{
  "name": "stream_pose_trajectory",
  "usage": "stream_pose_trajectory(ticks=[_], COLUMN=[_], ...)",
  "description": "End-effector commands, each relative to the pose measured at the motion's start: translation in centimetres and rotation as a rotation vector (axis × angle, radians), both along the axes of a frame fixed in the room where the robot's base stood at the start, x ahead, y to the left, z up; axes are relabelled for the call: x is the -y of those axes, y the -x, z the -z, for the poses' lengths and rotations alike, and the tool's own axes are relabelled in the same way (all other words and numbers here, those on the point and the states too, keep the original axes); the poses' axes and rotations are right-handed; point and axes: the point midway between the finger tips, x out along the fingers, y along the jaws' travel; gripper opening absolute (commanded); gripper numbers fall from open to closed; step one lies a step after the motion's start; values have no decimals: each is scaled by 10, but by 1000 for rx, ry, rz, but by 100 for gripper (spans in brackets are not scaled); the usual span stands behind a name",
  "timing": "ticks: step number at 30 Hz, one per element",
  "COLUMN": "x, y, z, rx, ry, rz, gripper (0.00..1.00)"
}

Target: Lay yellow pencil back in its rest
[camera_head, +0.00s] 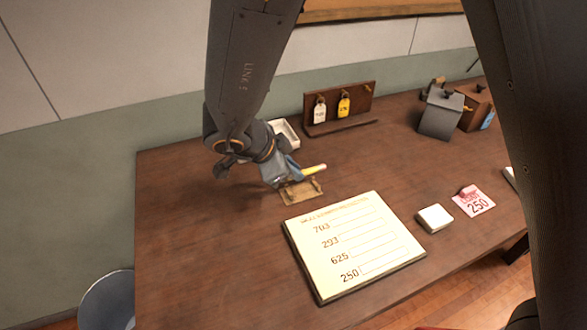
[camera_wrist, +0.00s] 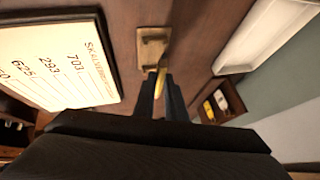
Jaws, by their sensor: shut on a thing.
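The yellow pencil (camera_head: 315,168) is held in my gripper (camera_head: 290,172), which is shut on it. In the head view its yellow end sticks out to the right of the fingers. In the wrist view the pencil (camera_wrist: 160,80) shows between the dark fingertips (camera_wrist: 160,88). The pencil rest (camera_head: 301,191), a small tan wooden piece, lies on the table just below the gripper in the head view. The rest also shows in the wrist view (camera_wrist: 152,37), just beyond the fingertips. I cannot tell whether the pencil touches the rest.
A board with numbers (camera_head: 352,245) lies close in front of the rest. A white tray (camera_head: 287,132) sits behind the gripper. A rack with two tags (camera_head: 340,110) stands at the back. A white block (camera_head: 435,217) and a pink note (camera_head: 474,202) lie to the right.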

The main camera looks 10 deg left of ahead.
Motion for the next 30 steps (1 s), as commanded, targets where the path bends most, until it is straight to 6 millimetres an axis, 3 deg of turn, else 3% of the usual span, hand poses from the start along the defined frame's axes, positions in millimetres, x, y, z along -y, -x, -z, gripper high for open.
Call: stream_pose_trajectory(ticks=[18,29,30], x=[0,0,0], y=[0,0,0], z=[37,40,40], rx=[0,1,1], ry=[0,0,0], rz=[-1,-1,-1], gripper=[0,0,16])
